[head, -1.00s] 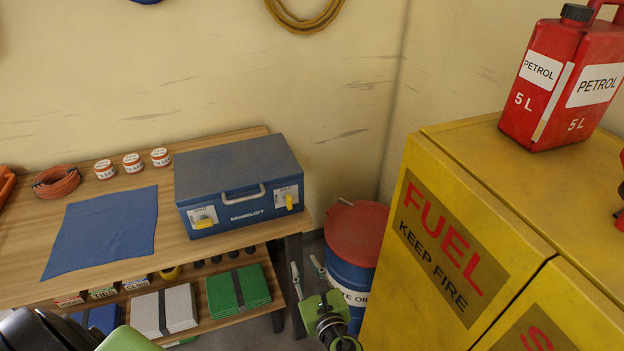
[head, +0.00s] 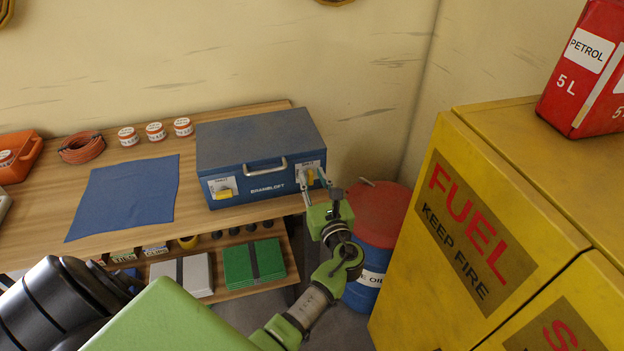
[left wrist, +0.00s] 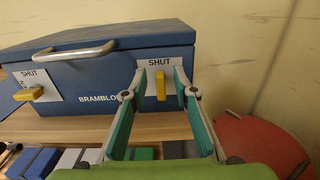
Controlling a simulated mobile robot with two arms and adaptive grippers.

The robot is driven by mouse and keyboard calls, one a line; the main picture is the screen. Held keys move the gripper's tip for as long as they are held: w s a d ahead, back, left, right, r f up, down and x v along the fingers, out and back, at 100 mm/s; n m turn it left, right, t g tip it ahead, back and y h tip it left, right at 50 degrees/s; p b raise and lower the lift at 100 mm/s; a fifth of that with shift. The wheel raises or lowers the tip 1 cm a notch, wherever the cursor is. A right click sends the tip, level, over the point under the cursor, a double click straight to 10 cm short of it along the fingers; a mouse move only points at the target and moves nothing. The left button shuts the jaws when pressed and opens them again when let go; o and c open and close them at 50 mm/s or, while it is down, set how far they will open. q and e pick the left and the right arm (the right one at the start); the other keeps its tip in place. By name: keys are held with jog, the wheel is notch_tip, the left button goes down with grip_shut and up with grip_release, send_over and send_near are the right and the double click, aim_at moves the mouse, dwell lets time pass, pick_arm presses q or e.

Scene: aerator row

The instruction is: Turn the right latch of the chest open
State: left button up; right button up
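The blue chest (head: 262,147) stands closed on the wooden bench, a grey handle (head: 264,167) on its front. Its yellow right latch (left wrist: 161,84) points upright below a label reading SHUT in the left wrist view. In the head view this latch (head: 310,177) is partly hidden by my gripper. The yellow left latch (head: 224,194) lies more sideways, also at a SHUT label. My left gripper (head: 314,179) is open at the chest's right front. In the left wrist view its fingers (left wrist: 161,91) stand either side of the right latch; I cannot tell whether they touch it. My right gripper is out of view.
A red-lidded blue oil drum (head: 376,218) stands close right of my left gripper. A yellow fuel cabinet (head: 480,215) fills the right side. A blue cloth (head: 125,197) and several small tins (head: 155,132) lie left of the chest. A lower shelf holds folded bundles (head: 252,263).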

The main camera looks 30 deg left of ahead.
pick_arm(q)
jog(key=shift+w+a, duration=0.45)
grip_shut()
